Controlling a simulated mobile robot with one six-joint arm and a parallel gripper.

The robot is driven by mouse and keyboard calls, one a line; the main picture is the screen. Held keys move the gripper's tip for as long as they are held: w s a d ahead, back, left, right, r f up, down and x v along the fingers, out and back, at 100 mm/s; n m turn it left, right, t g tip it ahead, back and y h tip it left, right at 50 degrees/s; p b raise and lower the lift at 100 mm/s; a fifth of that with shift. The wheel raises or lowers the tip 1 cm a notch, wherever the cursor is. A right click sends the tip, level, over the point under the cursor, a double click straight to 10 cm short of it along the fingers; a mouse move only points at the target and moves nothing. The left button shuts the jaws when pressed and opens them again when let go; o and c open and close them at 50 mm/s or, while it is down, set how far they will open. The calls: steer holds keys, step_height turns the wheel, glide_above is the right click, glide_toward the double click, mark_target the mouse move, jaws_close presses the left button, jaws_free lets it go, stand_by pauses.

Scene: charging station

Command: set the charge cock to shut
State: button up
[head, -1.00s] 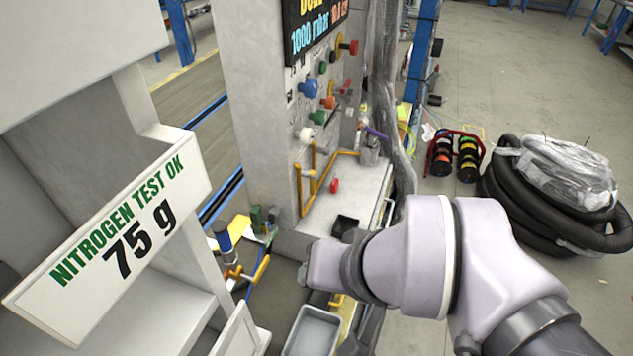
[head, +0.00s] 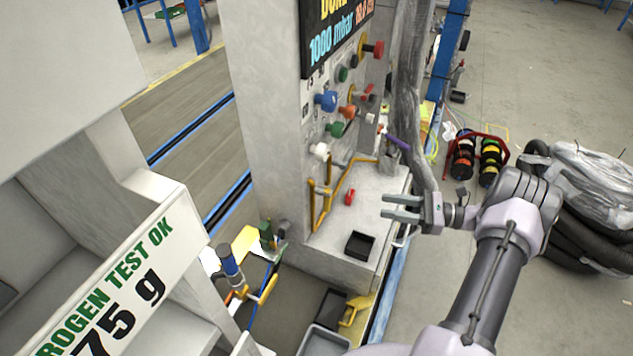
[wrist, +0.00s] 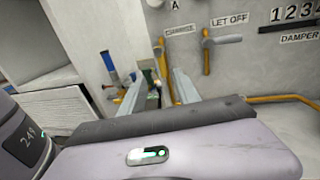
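The charge cock (wrist: 159,46) shows in the wrist view under the CHARGE label (wrist: 181,29), on an upright yellow pipe. Its handle is small and I cannot tell how it is set. To its right is the let-off cock (wrist: 222,40) with a grey lever pointing right, under its LET OFF label. My gripper (head: 385,207) is open and empty, its two pale fingers pointing left, out in front of the panel and to the right of the yellow pipes (head: 313,207) in the head view. Its fingers (wrist: 152,82) also show apart in the wrist view.
Coloured knobs (head: 326,101) stick out of the panel above the pipes. A red piece (head: 349,197) and a black tray (head: 359,245) are on the ledge. A blue-capped cylinder (head: 229,262) stands lower left. The space around my gripper looks clear.

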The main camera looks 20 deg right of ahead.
mark_target(327, 196)
steer(key=b+x, duration=0.2)
steer(key=x, duration=1.5)
steer(key=shift+w, duration=0.15)
jaws_close()
steer(key=shift+w, duration=0.1)
